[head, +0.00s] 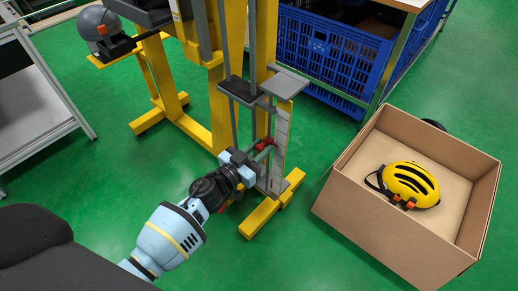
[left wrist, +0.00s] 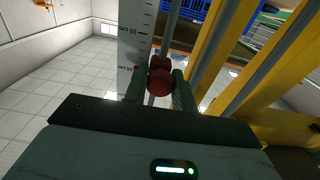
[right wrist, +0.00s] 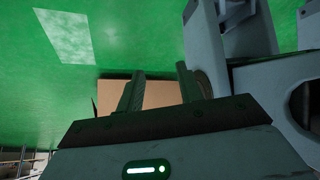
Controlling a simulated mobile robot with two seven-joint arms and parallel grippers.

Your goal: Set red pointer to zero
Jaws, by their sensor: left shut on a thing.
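The red pointer (head: 265,144) sits on the drop tower's vertical guide, beside the pale upright scale (head: 282,135). My left gripper (head: 256,157) reaches it from the front left, low on the tower. In the left wrist view the red pointer's rounded knob (left wrist: 160,77) is between the two fingers, and the gripper is shut on it. My right gripper (right wrist: 160,88) is open and empty, away from the tower.
The yellow tower frame (head: 235,70) stands on the green floor, with a grey plate (head: 284,82) above the pointer. A cardboard box (head: 385,235) holding a yellow helmet (head: 411,184) stands to the right. A blue crate (head: 330,55) is behind. A grey-topped cart is at the left.

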